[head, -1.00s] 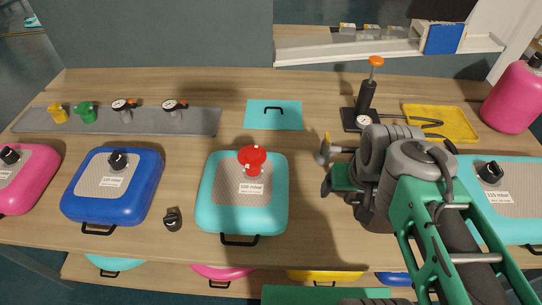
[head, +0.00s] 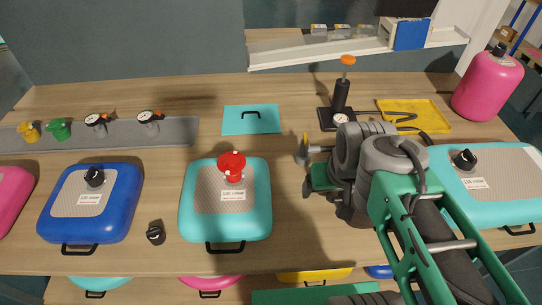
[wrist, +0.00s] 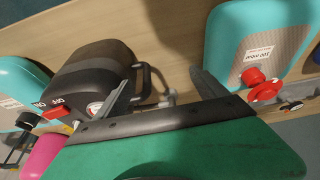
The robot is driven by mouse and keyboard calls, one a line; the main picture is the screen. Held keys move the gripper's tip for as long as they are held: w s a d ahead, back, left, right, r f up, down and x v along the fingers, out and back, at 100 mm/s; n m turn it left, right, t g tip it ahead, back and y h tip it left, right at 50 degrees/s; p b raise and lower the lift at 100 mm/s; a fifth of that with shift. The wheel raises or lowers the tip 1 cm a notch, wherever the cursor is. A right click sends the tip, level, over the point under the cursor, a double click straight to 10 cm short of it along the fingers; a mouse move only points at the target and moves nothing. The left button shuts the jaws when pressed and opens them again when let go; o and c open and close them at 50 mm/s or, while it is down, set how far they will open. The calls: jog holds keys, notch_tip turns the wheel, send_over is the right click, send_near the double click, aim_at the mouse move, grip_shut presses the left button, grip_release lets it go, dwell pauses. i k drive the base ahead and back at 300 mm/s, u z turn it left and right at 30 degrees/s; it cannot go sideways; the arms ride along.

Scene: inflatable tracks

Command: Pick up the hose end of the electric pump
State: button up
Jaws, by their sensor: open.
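The electric pump (wrist: 95,85) is a dark box with a red ON/OFF switch, left of my gripper in the wrist view. A black handle-like loop is at its right side. In the head view I cannot make out the pump, as my arm covers that area. My gripper (head: 303,171) is over the table right of the turquoise cushion. In the wrist view my gripper (wrist: 161,78) has its fingers spread, with no object clearly held. A small grey piece (wrist: 167,98) shows between the fingers; I cannot tell whether it is the hose end.
A turquoise cushion with a red valve (head: 225,210) lies left of my gripper. A hand pump with an orange handle (head: 341,95), a yellow tray (head: 428,126) and a pink bottle (head: 488,88) stand behind. Another turquoise cushion (head: 490,193) lies right. Bare table is left of my gripper.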

aim_at(303, 155)
jog(key=k, duration=1.25)
jog(key=u, duration=0.65)
jog(key=i, duration=1.3)
jog(key=z, duration=0.65)
